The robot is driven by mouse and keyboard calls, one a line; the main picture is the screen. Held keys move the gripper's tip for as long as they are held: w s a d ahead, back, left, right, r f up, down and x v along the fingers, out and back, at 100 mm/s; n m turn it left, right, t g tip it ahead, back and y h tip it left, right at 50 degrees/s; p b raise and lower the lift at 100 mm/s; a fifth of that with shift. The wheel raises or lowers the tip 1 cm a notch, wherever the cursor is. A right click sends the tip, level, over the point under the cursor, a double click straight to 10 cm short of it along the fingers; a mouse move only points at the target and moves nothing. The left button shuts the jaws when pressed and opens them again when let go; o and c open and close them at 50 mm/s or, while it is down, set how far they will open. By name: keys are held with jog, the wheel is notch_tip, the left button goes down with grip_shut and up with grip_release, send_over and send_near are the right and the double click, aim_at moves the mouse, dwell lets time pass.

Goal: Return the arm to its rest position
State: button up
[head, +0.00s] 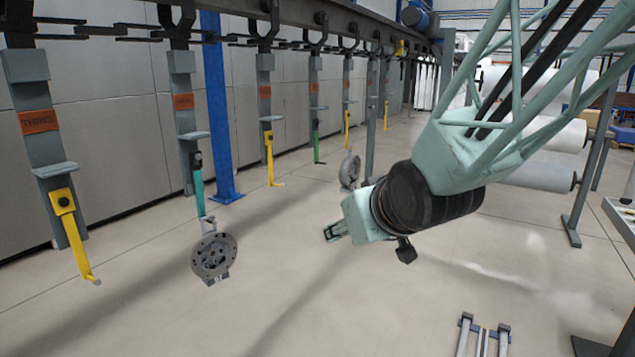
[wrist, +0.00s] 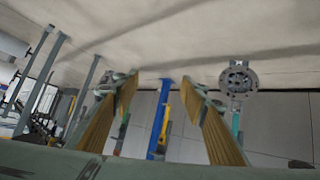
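My gripper (head: 336,231) hangs in free space over the floor in the head view, to the right of the conveyor line. The wrist view shows its two yellow-ribbed fingers (wrist: 165,82) spread apart with nothing between them. My arm comes in from the upper right. A round grey metal part (head: 213,257) hangs from a green hook (head: 198,188), left of my gripper and apart from it. It also shows in the wrist view (wrist: 238,79). A second round part (head: 349,172) hangs farther back, behind my gripper.
An overhead rail (head: 285,12) carries several hangers with yellow or green hooks along the left. A blue post (head: 216,110) stands behind them. White rolls (head: 540,175) on a grey stand are at the right. Metal bars (head: 483,335) stand at the bottom right. The floor between is clear.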

jog(key=s+d+r+m+g+h, duration=0.1)
jog(key=s+d+g, duration=0.1)
jog(key=s+d, duration=0.5)
jog(key=s+d+r+m+g+h, duration=0.15)
jog(key=s+d, duration=0.25)
jog(key=s, duration=0.6)
jog(key=s+d+m+g, duration=0.2)
jog(key=s+d, duration=0.1)
jog(key=s, duration=1.8)
jog(key=shift+s+g, duration=0.3)
jog(key=shift+g, duration=0.05)
jog(key=shift+r, duration=0.1)
jog(key=shift+c, duration=0.7)
dwell(0.5)
